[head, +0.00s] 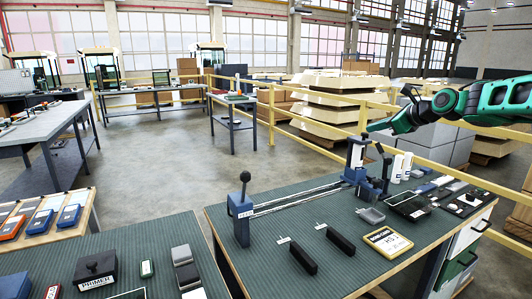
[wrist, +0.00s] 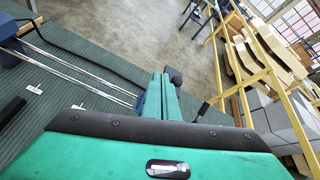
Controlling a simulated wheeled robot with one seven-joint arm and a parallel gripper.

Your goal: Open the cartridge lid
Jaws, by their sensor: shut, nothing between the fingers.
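My gripper (head: 372,127) is green and reaches in from the right, above the far edge of the dark green trolley top (head: 330,258). In the wrist view its two fingers (wrist: 161,78) lie side by side, shut and empty. A blue and white upright fixture (head: 356,155) with a dark knob stands just below and left of the gripper, apart from it in the head view. Two white upright containers (head: 402,167) stand right of the fixture. I cannot tell for sure which part is the cartridge lid.
Twin metal rails (head: 297,197) run from the fixture to a blue block with a lever (head: 241,207). Black bars (head: 340,239), a yellow-framed card (head: 387,241) and a dark tray (head: 408,205) lie on the top. A yellow railing (head: 310,142) runs behind.

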